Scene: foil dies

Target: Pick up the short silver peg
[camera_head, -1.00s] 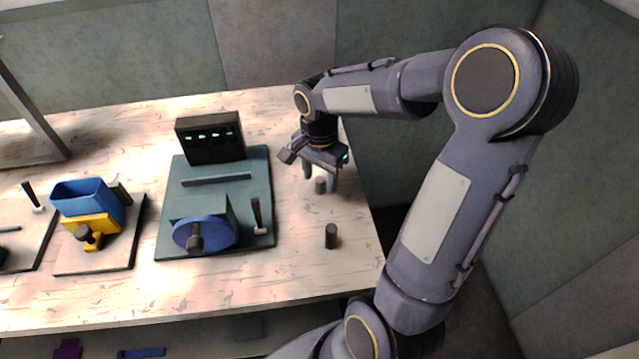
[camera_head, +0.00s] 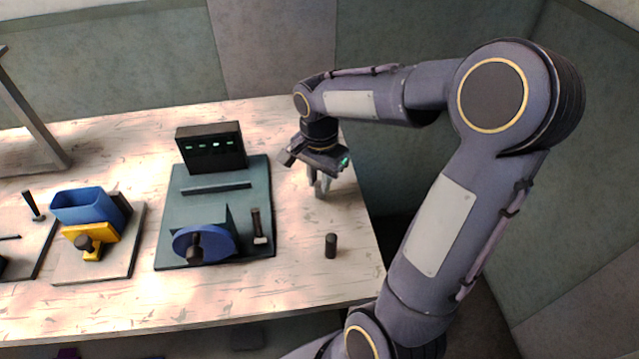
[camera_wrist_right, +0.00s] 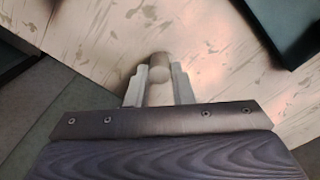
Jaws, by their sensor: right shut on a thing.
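My right gripper (camera_head: 320,190) points down at the right part of the table. In the right wrist view its two fingers (camera_wrist_right: 159,84) are closed on a short grey peg (camera_wrist_right: 159,62), whose round end shows between the fingertips. In the head view the fingers hide most of this peg, and I cannot tell whether it is clear of the table. A second dark short peg (camera_head: 331,245) stands upright on the table, nearer the front edge and apart from the gripper. My left gripper is not in view.
A teal machine base (camera_head: 262,190) with a dark display box (camera_head: 211,146) and a blue disc (camera_head: 212,243) stands left of the gripper. A blue bin (camera_head: 78,206) on a yellow stand is farther left. The table (camera_head: 290,285) is clear around the dark peg.

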